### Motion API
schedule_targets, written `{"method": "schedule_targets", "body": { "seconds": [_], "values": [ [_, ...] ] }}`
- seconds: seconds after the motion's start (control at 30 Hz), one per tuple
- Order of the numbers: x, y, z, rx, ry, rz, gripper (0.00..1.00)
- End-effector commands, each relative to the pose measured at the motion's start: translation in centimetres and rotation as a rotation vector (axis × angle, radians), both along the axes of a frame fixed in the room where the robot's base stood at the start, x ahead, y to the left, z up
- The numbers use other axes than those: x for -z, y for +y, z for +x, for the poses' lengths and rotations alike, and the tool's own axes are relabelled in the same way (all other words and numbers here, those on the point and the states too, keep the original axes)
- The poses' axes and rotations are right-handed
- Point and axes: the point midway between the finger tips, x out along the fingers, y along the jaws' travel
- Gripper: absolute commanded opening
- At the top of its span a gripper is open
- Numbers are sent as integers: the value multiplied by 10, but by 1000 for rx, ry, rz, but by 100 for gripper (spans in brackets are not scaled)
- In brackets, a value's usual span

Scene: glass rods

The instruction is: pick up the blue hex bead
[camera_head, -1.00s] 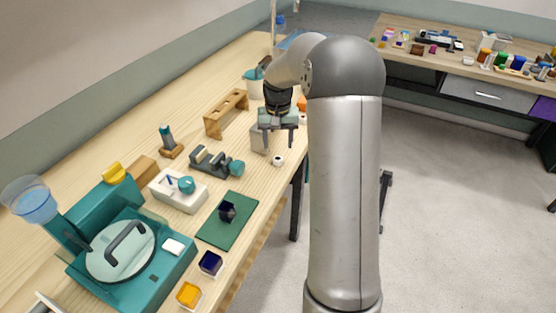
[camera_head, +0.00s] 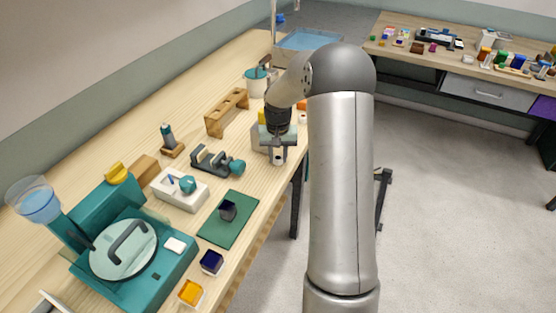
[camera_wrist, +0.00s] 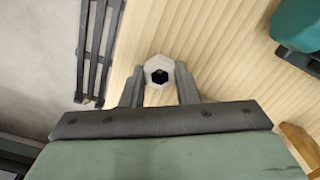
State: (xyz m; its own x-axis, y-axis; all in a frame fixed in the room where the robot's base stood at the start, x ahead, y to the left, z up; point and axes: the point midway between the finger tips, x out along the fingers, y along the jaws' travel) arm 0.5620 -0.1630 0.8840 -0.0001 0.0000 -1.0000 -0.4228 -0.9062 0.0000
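A small whitish hexagonal piece (camera_wrist: 159,63) with a dark, nearly black middle stands on the wooden bench near its front edge. It is the only hexagonal thing I make out; I cannot tell whether the dark middle is a blue bead or a hole. My gripper (camera_wrist: 158,80) is open, with one finger on each side of this piece and a gap visible beside it. In the head view my gripper (camera_head: 278,156) points down over the same spot and partly hides the piece.
A grey block stands just behind my gripper. A dark clamp with a teal knob (camera_head: 237,166) lies to the left. A wooden rack (camera_head: 227,112) stands farther back. A green mat (camera_head: 240,228) with a dark cube (camera_head: 228,210) lies nearer. The bench edge is close on the right.

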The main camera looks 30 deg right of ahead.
Motion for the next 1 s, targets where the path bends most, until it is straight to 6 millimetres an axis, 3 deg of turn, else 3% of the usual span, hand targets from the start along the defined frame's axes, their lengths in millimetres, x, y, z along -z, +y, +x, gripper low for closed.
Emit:
{"method": "schedule_targets", "body": {
  "seconds": [0.43, 0.67, 0.93, 1.0],
  "values": [
    [-5, 0, 0, 0, -2, -1, 6],
    [-33, 0, 1, 1, -5, -2, 6],
    [-94, 17, -50, 0, -6, -4, 6],
    [-99, 24, -69, 0, -3, -3, 6]
  ]
}}
